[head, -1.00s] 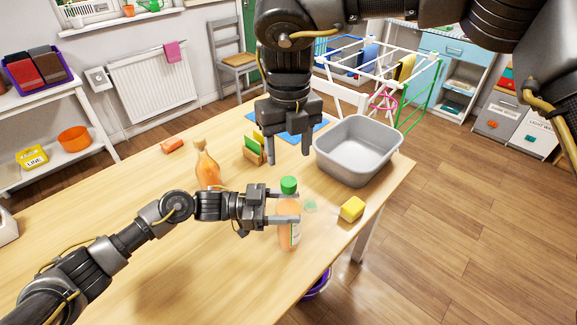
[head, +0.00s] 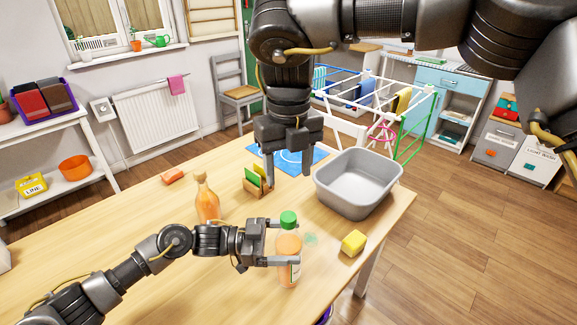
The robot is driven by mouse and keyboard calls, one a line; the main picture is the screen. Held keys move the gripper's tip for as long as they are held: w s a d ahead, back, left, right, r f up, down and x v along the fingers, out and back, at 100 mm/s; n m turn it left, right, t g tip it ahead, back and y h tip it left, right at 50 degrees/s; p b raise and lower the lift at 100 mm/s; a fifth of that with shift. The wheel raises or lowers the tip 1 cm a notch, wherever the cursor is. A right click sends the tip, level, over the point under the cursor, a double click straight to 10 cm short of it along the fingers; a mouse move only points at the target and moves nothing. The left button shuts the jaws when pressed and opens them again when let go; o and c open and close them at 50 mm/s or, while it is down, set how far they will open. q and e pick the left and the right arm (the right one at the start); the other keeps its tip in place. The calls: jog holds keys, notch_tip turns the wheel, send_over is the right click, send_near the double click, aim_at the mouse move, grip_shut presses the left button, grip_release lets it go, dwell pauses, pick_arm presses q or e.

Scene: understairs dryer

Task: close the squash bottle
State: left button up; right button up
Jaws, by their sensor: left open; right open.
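The squash bottle (head: 289,244) stands upright near the table's front edge. It holds orange liquid and has a green cap (head: 288,219) on top; I cannot tell how tightly the cap sits. My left gripper (head: 284,243) is open, with its fingers around the bottle's body, one higher and one lower in the picture. They hide part of the bottle, and contact is unclear. My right gripper (head: 289,167) is open and empty, pointing down, higher in the picture than the cap and apart from it.
A grey basin (head: 350,205) and a yellow sponge (head: 353,243) are to the right on the table (head: 150,225). A second orange bottle (head: 207,203), a small holder with green and yellow items (head: 256,182) and a blue mat (head: 300,158) are nearby. A faint green patch (head: 310,239) lies beside the squash bottle.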

pick_arm(q)
jog(key=a+b, duration=0.2)
jog(key=a, duration=0.9)
jog(key=shift+b, duration=0.3)
jog(key=shift+w, duration=0.1)
